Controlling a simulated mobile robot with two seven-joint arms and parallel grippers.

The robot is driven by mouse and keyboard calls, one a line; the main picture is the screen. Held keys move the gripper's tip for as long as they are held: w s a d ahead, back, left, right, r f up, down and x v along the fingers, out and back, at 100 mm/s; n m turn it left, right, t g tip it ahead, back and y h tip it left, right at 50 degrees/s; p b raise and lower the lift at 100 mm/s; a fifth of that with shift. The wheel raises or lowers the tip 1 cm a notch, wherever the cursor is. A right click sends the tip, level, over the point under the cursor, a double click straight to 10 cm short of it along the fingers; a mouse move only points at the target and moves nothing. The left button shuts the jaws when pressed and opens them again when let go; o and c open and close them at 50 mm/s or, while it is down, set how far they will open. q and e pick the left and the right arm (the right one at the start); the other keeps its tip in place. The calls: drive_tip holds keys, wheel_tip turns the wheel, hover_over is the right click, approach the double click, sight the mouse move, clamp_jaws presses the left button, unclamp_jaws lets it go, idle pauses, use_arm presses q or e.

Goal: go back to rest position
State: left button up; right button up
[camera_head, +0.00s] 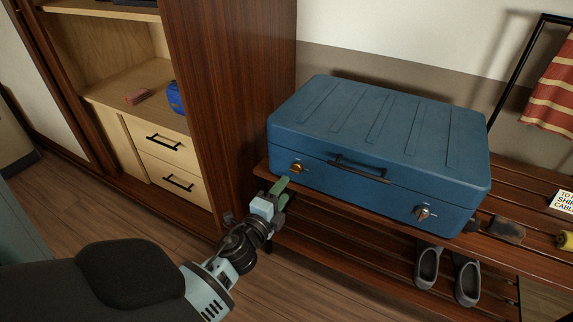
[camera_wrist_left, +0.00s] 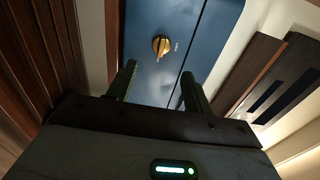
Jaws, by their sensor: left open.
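My left gripper (camera_head: 281,192) is at the left end of the luggage bench, in front of the left part of a closed blue suitcase (camera_head: 380,125). In the left wrist view its two fingers (camera_wrist_left: 157,88) are apart with nothing between them. The suitcase's brass latch knob (camera_wrist_left: 161,45) shows just beyond the fingertips, and it also shows in the head view (camera_head: 297,168). I cannot tell whether the fingers touch the suitcase. My right gripper is not in view.
The suitcase lies on a slatted wooden bench (camera_head: 529,200) with grey slippers (camera_head: 428,268) on its lower shelf. A wardrobe panel (camera_head: 232,90) stands close left of the gripper. A dark item (camera_head: 506,230) and a sign (camera_head: 562,201) are at right. Open floor (camera_head: 110,222) lies at left.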

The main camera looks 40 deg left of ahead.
use_arm(q)
drive_tip(key=shift+s, duration=0.2)
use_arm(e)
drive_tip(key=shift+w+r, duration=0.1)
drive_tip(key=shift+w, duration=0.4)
